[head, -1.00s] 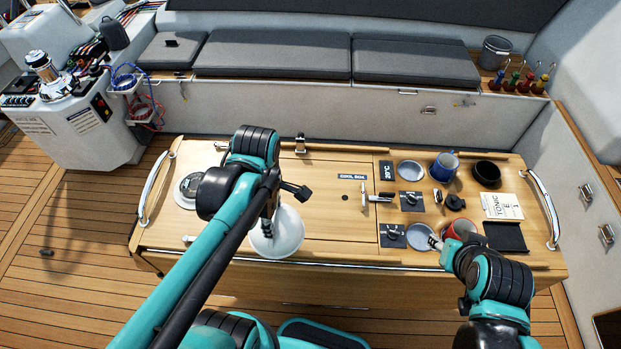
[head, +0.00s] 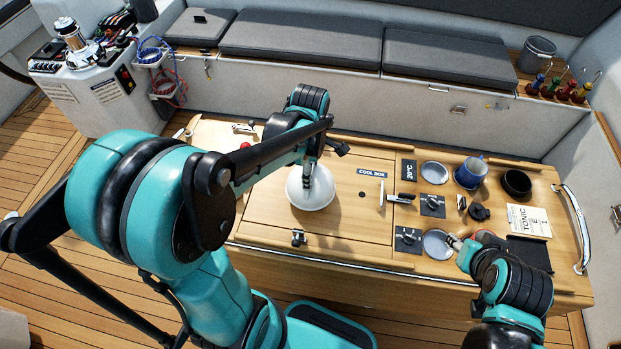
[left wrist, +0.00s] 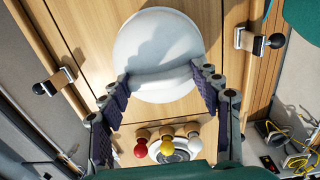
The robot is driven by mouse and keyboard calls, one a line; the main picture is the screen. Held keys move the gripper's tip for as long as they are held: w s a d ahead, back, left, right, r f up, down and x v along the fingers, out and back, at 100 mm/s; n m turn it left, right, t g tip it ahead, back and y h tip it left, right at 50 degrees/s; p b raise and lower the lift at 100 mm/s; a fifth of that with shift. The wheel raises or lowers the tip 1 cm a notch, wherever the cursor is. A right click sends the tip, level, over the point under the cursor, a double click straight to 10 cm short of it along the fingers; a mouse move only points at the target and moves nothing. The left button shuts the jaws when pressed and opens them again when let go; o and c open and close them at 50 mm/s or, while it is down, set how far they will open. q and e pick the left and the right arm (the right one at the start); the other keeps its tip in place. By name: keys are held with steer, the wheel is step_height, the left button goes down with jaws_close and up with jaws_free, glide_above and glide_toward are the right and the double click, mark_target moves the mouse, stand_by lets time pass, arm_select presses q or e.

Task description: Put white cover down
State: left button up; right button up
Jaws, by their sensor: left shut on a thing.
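The white cover (head: 311,190) is a smooth round dome over the wooden cabinet top, left of the cool box label. It fills the upper middle of the left wrist view (left wrist: 158,45). My left gripper (head: 313,165) reaches it from above and is shut on it; in the left wrist view the two fingers (left wrist: 162,78) pinch its near part. I cannot tell whether the cover touches the wood. My right gripper (head: 454,241) is at the front right, by a round plate (head: 437,243) and a red mug (head: 486,238); its jaws are too small to read.
A latch (head: 299,238) sits near the front edge. A T-shaped handle (head: 400,198), blue mug (head: 471,173) and black bowl (head: 516,183) are to the right. Wood near the label is bare.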

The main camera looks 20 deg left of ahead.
arm_select(q)
step_height(320, 180, down, 4)
steer(key=shift+r+b, duration=0.1)
steer(key=shift+b, duration=0.3)
steer(key=shift+f, duration=0.2)
steer(key=o, duration=1.5)
steer(key=shift+r, duration=0.15)
